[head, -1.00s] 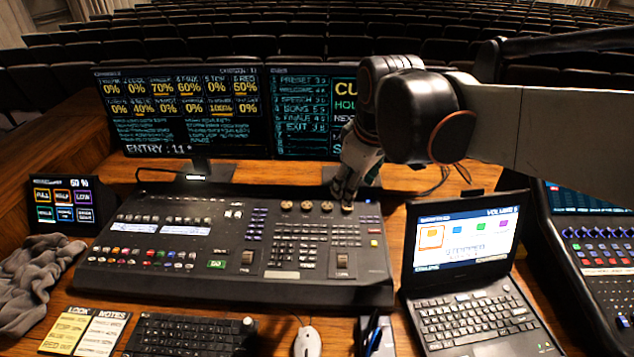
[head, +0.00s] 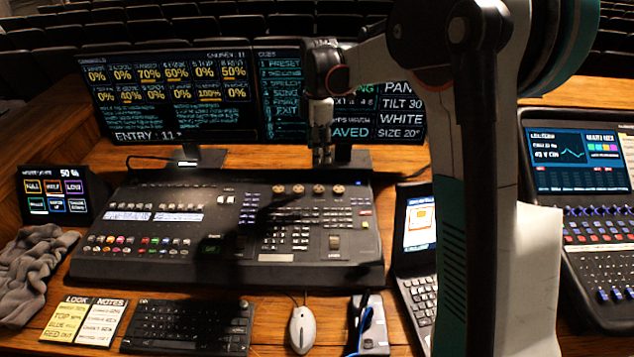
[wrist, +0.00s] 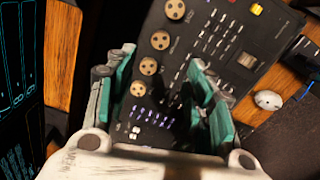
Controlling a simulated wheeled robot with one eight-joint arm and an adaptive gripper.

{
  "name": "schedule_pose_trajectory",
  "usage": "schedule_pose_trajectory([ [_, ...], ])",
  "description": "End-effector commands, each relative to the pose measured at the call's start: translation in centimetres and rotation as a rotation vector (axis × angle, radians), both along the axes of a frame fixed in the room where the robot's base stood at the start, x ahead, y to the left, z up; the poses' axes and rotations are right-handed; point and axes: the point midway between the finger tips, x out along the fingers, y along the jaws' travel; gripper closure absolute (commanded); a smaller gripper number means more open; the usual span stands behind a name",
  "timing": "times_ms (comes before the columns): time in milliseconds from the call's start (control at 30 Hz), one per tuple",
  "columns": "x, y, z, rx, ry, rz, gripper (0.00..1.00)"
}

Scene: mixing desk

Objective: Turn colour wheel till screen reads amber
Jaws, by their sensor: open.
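Several round tan wheels with dark dots, one at the right end of the row (head: 338,189), sit along the top of the black mixing desk (head: 330,271). They also show in the wrist view, one of them here (wrist: 149,66); I cannot read which is the colour wheel. The right-hand screen (head: 402,118) reads PAN, TILT 30, WHITE and SIZE 20, with my arm over part of it. My gripper (head: 322,160) points down at the desk's back edge, above and behind the wheels. In the wrist view my gripper (wrist: 160,58) is open and empty, wheels showing beyond its fingers.
A left monitor (head: 165,90) stands behind the desk. A small button screen (head: 57,192) and grey cloth (head: 32,270) are at left. A keyboard (head: 188,326) and mouse (head: 303,330) lie in front. A laptop (head: 420,228), partly hidden by my arm, and another console (head: 590,225) stand right.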

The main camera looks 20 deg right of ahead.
Motion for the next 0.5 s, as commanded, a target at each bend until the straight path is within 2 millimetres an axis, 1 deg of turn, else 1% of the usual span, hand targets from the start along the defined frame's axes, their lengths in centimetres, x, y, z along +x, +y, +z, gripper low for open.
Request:
schedule_pose_trajectory([
  [167, 0.0, 0.0, -1.9, 0.0, 0.002, 0.003, 0.51],
  [500, 0.0, 0.0, -8.5, 0.0, 0.001, 0.001, 0.51],
])
